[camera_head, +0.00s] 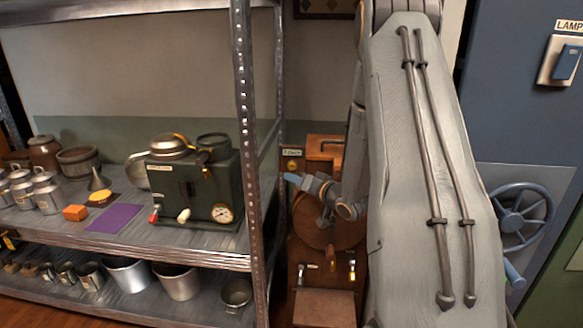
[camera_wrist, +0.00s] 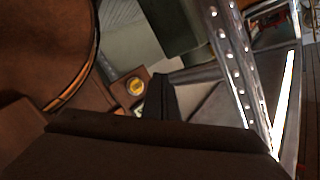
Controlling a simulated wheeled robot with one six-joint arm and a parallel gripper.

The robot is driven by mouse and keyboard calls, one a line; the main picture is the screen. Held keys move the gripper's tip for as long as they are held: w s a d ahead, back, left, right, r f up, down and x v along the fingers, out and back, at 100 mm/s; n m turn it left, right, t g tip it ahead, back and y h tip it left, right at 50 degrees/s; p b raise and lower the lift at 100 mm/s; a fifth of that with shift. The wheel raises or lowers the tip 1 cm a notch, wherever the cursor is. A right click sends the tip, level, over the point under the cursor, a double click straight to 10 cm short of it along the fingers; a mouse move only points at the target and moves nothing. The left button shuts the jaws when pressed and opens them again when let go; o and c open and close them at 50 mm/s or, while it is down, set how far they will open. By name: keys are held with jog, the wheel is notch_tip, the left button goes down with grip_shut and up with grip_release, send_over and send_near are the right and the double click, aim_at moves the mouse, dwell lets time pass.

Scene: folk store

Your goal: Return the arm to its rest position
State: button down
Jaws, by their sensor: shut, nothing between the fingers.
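My gripper (camera_wrist: 162,92) shows in the wrist view as a narrow dark shape above the broad dark wrist body. Its fingers are shut together with nothing between them. In the head view my large grey arm runs down the right of centre. The wrist end is beside a brown wooden machine (camera_head: 322,306) and partly hides it. The fingers are hard to make out there. The wrist view shows a round brown disc (camera_wrist: 45,45) at upper left and a yellow button (camera_wrist: 135,87) just left of the fingers.
A metal shelf post (camera_head: 246,130) stands close left of my wrist. A blue handwheel (camera_head: 522,215) is on the right wall, below a lamp switch (camera_head: 565,62).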

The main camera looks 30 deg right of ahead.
jog(key=s+a+n+g+h, duration=0.1)
jog(key=s+a+g, duration=0.4)
jog(key=s, duration=0.5)
jog(key=s+a+f+n+g+h, duration=0.1)
jog(key=s+a+n+g, duration=0.1)
jog(key=s+a+g, duration=0.3)
jog(key=s+a+f+n+g+h, duration=0.1)
jog(key=s+a+g, duration=0.3)
jog(key=s+a, duration=0.6)
jog(key=s+n, duration=0.1)
jog(key=s, duration=0.4)
jog(key=shift+s+g, duration=0.2)
jog(key=shift+g, duration=0.2)
